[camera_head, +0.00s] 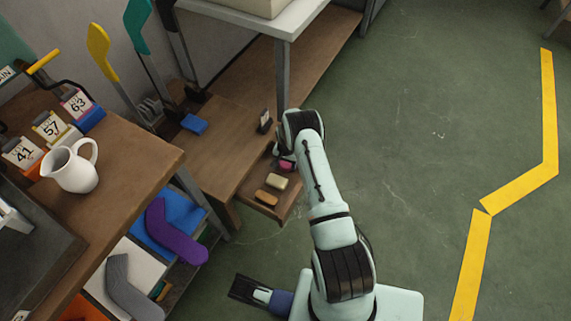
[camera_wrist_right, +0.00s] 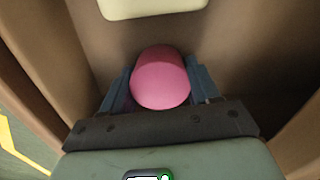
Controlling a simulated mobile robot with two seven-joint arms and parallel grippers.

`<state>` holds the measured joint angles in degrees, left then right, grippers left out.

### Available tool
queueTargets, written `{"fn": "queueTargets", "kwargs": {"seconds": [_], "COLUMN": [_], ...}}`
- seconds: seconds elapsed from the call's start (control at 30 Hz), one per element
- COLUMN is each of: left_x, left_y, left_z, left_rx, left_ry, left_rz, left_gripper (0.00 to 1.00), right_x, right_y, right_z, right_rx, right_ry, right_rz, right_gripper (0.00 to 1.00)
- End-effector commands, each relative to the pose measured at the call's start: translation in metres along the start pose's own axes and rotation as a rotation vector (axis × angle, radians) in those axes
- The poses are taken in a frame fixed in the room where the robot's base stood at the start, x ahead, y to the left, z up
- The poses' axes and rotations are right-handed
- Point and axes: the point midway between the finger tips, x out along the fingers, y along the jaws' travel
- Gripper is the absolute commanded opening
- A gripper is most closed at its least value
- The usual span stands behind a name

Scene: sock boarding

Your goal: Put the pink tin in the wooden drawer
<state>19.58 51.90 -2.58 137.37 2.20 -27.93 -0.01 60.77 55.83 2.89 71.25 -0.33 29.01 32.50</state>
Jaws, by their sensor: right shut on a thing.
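The pink tin (camera_head: 286,164) shows just below my right gripper in the head view. In the right wrist view the round pink tin (camera_wrist_right: 160,78) sits between the two blue fingers of my right gripper (camera_wrist_right: 160,88), which is shut on it. The wooden drawer (camera_head: 289,203) is pulled open beside the low wooden bench top. Its brown inside (camera_wrist_right: 235,60) surrounds the fingers and tin in the wrist view. I cannot tell whether the tin touches the drawer floor. My wrist and forearm hide part of the drawer in the head view.
In the drawer lie a cream block (camera_head: 277,181) and an orange-brown block (camera_head: 265,197); the cream one (camera_wrist_right: 150,6) is just beyond the tin. A small dark item (camera_head: 264,122) and a blue block (camera_head: 194,124) are on the bench. Green floor is clear on the right.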

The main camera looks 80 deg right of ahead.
Motion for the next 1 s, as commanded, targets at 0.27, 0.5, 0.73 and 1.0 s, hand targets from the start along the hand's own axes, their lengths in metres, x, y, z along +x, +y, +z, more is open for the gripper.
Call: {"fn": "queueTargets", "kwargs": {"seconds": [0.27,0.5,0.73,1.0], "left_x": [0.000,0.003,0.003,-0.005], "left_y": [0.000,-0.004,-0.003,0.004], "left_z": [0.000,0.005,0.004,-0.004], "left_rx": [0.000,-0.005,-0.004,0.005], "left_ry": [-0.001,-0.016,-0.015,0.015], "left_rz": [0.000,-0.007,-0.007,0.007], "left_gripper": [0.24,0.24,0.24,0.24], "right_x": [-0.001,0.002,0.002,-0.011], "right_y": [0.000,0.000,0.000,-0.001], "right_z": [-0.001,-0.001,-0.001,-0.002], "right_rx": [0.000,-0.001,0.000,-0.001], "right_ry": [0.002,0.002,0.002,0.003], "right_rz": [-0.001,-0.001,-0.001,-0.002], "right_gripper": [0.29,0.74,0.86,0.86]}}
